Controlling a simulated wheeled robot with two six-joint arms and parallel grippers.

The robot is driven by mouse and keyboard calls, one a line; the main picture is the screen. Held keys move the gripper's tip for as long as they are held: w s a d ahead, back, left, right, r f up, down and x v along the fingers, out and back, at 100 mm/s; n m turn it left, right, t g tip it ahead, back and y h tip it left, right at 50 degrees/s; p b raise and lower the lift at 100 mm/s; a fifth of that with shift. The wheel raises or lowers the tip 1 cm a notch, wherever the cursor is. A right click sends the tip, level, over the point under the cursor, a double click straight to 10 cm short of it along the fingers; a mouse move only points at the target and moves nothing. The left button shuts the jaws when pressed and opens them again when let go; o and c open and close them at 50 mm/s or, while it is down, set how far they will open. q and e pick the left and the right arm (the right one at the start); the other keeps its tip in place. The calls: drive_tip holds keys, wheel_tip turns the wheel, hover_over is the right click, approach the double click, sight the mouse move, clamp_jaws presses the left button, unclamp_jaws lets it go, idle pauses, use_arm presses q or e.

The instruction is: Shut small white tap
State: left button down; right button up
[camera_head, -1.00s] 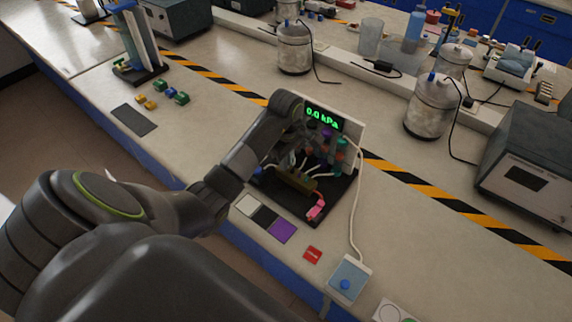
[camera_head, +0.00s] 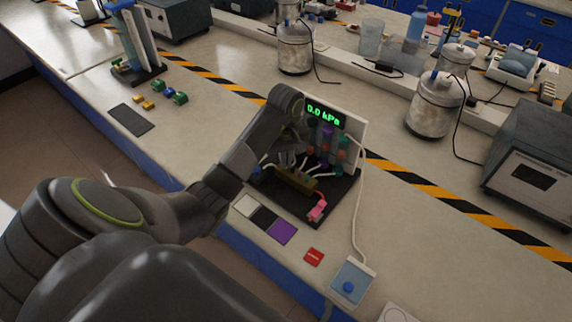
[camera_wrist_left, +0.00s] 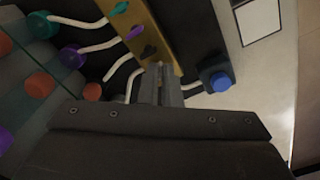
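A brass manifold (camera_head: 297,181) with small coloured taps lies on a black base below a white panel. In the left wrist view the manifold (camera_wrist_left: 150,28) carries a teal tap (camera_wrist_left: 119,9), a purple tap (camera_wrist_left: 134,33) and a dark tap (camera_wrist_left: 148,51). I cannot make out a white tap; my fingers cover part of the manifold's near end. My left gripper (camera_head: 282,158) is over the base's left part, by this end. In the wrist view its fingertips (camera_wrist_left: 160,72) are together, pointing at the manifold; contact is unclear. My right gripper is out of view.
White tubes (camera_wrist_left: 85,20) run from round coloured fittings to the manifold. A blue knob (camera_wrist_left: 220,81) sits beside the fingers. The panel's display (camera_head: 325,114) reads 0.0 kPa. A pink part (camera_head: 317,209) and a blue-button box (camera_head: 352,281) are nearer the bench's front edge.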

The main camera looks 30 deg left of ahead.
use_arm(q)
drive_tip(key=m, duration=0.7)
idle(0.3)
drive_tip(key=c, duration=1.9)
unclamp_jaws()
drive_tip(key=shift+c, duration=0.2)
drive_tip(key=shift+r, duration=0.1)
wheel_tip(320, 180, up, 7)
drive_tip(key=p, duration=0.7)
drive_tip(key=shift+d, duration=0.1)
